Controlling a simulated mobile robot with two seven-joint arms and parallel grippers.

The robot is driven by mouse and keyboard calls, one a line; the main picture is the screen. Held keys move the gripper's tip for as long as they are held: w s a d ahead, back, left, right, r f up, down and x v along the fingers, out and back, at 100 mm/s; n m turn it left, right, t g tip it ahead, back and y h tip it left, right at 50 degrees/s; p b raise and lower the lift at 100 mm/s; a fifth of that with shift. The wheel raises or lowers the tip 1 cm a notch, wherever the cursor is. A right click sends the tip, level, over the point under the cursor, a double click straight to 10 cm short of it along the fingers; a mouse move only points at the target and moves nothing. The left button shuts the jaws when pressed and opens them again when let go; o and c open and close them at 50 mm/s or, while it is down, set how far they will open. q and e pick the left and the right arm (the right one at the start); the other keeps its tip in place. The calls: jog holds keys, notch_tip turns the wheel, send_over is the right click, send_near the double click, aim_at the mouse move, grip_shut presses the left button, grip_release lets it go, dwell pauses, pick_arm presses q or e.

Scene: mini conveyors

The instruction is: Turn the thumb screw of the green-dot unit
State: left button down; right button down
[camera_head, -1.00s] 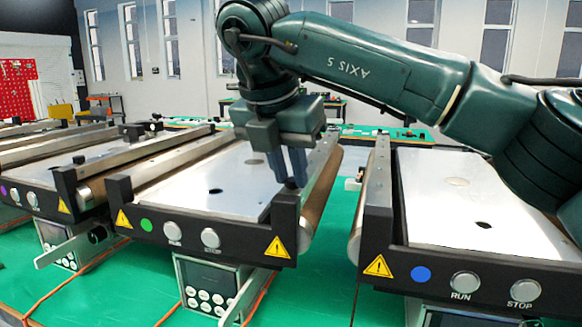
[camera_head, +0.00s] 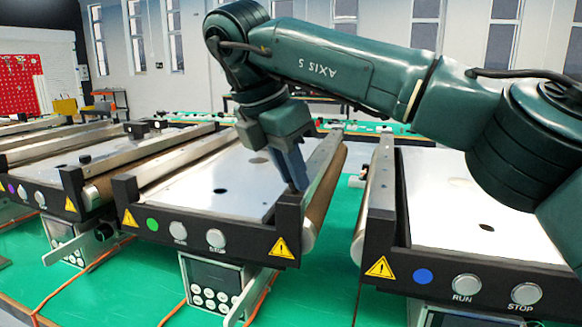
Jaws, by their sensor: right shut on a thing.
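The green-dot unit (camera_head: 235,205) is the middle mini conveyor, with a green dot (camera_head: 152,225) on its dark front panel beside two round buttons. My right gripper (camera_head: 296,186) comes down at the front right inner corner of this unit, beside the right side rail. Its blue-grey fingers are tilted and overlap in this view. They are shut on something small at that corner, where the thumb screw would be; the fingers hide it. My left gripper is not in view.
The blue-dot unit (camera_head: 470,200) stands to the right and the purple-dot unit (camera_head: 75,170) to the left, with green bench top (camera_head: 330,265) between. A control box (camera_head: 213,283) and orange cable sit below the middle unit. My right arm crosses above the right unit.

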jog(key=c, duration=1.4)
grip_release()
jog(key=shift+c, duration=0.2)
jog(key=shift+o, duration=0.7)
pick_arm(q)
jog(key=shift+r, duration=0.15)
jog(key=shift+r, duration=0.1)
pick_arm(e)
jog(key=shift+s+a+r, duration=0.1)
jog(key=shift+r, duration=0.25)
pick_arm(q)
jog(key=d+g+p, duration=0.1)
jog(key=p, duration=0.1)
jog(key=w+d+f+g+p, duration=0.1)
jog(key=p, duration=0.2)
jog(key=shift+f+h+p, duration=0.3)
pick_arm(e)
jog(key=v, duration=1.2)
jog(key=shift+r, duration=0.2)
